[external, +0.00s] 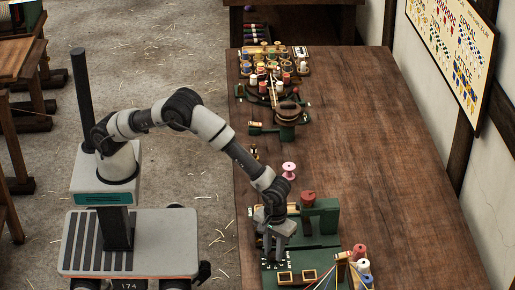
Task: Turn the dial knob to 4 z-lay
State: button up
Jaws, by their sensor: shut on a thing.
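A green machine (322,222) stands at the near left of the wooden bench, with a flat green panel at its front. My gripper (273,256) points down over this panel, at its left part. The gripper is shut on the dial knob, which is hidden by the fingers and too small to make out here. The dial's marks, including 4 z-lay, cannot be read in this view.
Colored thread spools (361,262) stand right of the panel, with strands running down from them. A pink spool (289,170) stands behind my gripper. Racks of bobbins (275,75) fill the bench's far left. The wooden bench (400,180) is clear on its right side.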

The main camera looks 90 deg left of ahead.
jog(key=m, duration=0.4)
jog(key=shift+m+b, duration=0.3)
jog(key=shift+b, duration=0.05)
jog(key=m, duration=0.3)
jog(key=shift+m, duration=0.3)
jog(key=m+b, duration=0.1)
jog(key=m, duration=0.6)
jog(key=shift+d, duration=0.1)
jog(key=m, duration=0.6)
jog(key=shift+m, duration=0.3)
jog(key=m, duration=0.4)
jog(key=shift+p, duration=0.4)
jog(key=shift+m, duration=1.6)
jog(key=o, duration=1)
